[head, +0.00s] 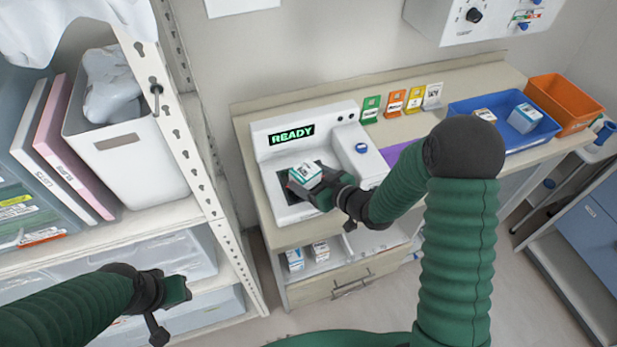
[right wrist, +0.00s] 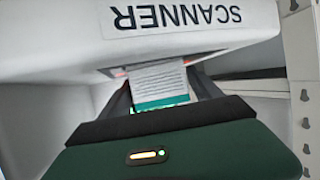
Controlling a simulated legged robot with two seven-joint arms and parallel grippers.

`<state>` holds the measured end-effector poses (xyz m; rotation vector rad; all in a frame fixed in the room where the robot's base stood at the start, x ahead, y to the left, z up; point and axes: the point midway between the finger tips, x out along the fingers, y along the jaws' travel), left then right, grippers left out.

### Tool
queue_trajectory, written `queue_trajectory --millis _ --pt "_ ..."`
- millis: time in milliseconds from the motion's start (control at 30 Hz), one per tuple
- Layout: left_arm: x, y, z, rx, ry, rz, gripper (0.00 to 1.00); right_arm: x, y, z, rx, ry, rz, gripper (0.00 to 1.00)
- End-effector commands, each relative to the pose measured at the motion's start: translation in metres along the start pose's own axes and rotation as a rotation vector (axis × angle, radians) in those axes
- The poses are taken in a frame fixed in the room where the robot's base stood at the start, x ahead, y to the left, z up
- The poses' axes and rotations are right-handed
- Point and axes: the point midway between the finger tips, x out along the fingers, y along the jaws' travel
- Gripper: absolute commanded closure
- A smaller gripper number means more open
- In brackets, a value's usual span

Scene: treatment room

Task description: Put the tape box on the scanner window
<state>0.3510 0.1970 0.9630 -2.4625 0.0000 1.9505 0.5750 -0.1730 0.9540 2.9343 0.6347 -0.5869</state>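The white and teal tape box (head: 305,174) is at my right gripper (head: 318,186), over the dark scanner window (head: 284,186) of the white scanner (head: 298,128). In the right wrist view the box (right wrist: 158,86) sits between the two fingers of the right gripper (right wrist: 160,100), below the "SCANNER" lettering. The fingers look shut on it. I cannot tell whether the box touches the window. The scanner display (head: 292,135) reads "READY". My left gripper (head: 176,290) is low at the left, away from the scanner; its fingers are seen edge-on.
A blue tray (head: 545,133) with small boxes and an orange bin (head: 566,100) stand at the right of the counter. Several coloured cards (head: 396,103) stand at the back. A shelf upright (head: 190,150) is left of the scanner. More small boxes (head: 320,251) lie below the counter.

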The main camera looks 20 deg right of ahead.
Motion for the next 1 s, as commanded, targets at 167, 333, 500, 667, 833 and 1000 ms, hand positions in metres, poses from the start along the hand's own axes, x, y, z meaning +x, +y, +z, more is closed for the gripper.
queue_trajectory --millis 167,333,500,667,833,1000 --pt "0.000 0.000 0.000 0.000 0.000 0.000 0.64 0.000 0.000 0.000 0.000 0.000 -0.001 0.15" --pt "-0.001 0.000 0.000 0.000 0.000 0.000 0.64 -0.001 0.000 -0.001 0.000 0.001 0.000 0.15" --pt "-0.002 0.000 -0.001 0.000 0.000 0.000 0.64 -0.016 0.001 -0.004 -0.001 0.002 0.002 0.15" --pt "-0.003 0.000 -0.001 0.000 0.000 0.000 0.64 -0.058 0.001 -0.004 0.000 0.001 0.005 0.15" --pt "-0.012 0.000 -0.003 0.000 -0.001 0.000 0.64 -0.100 0.001 -0.007 0.003 -0.001 0.003 0.15" --pt "-0.028 0.000 -0.007 0.000 0.001 0.000 0.64 -0.120 0.000 -0.006 0.002 -0.001 0.000 0.15"
